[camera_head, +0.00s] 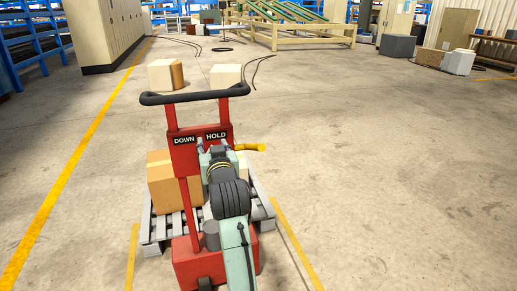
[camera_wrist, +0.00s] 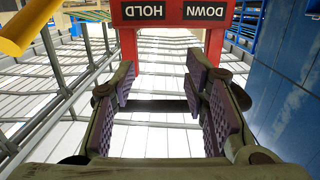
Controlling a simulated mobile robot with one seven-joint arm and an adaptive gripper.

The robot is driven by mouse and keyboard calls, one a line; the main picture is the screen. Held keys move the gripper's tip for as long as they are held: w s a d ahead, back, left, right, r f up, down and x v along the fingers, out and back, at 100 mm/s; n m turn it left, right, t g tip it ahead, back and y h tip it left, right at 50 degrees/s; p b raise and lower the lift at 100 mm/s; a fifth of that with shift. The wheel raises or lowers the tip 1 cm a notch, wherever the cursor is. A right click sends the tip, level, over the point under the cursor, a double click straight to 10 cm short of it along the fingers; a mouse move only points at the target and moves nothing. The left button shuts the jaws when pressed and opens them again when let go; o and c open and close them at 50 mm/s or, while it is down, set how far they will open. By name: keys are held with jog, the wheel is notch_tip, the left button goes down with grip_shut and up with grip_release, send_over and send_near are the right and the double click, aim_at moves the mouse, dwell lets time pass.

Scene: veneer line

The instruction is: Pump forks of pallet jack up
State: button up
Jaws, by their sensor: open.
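The red pallet jack (camera_head: 188,262) stands upright in the head view, with a black handle bar (camera_head: 190,96) on top. Its red panel carries the labels DOWN and HOLD, and the panel shows upside down in the wrist view (camera_wrist: 170,13). A yellow lever (camera_head: 250,147) sticks out to the right of the panel and appears at the top left of the wrist view (camera_wrist: 28,25). My gripper (camera_wrist: 161,88) is open and empty, its purple-padded fingers pointing toward the panel. In the head view my gripper (camera_head: 216,147) is just below HOLD, left of the lever. The forks are hidden.
Behind the jack a grey pallet (camera_head: 152,238) bears a cardboard box (camera_head: 162,188). Two more boxes (camera_head: 160,75) (camera_head: 225,76) show behind the handle bar. Cables (camera_head: 262,68) lie on the floor farther back. The floor to the right is clear.

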jog(key=w+d+f+g, duration=0.1)
jog(key=w+g, duration=0.2)
jog(key=w, duration=0.1)
notch_tip(320, 180, up, 6)
jog(key=n+g+h, duration=0.2)
jog(key=g+h, duration=0.2)
jog(key=g, duration=0.5)
send_over(259, 147)
jog(key=p+x, duration=0.1)
jog(key=x, duration=0.9)
jog(key=shift+d+f, duration=0.1)
jog(key=shift+f, duration=0.2)
jog(key=shift+c, duration=0.2)
grip_shut()
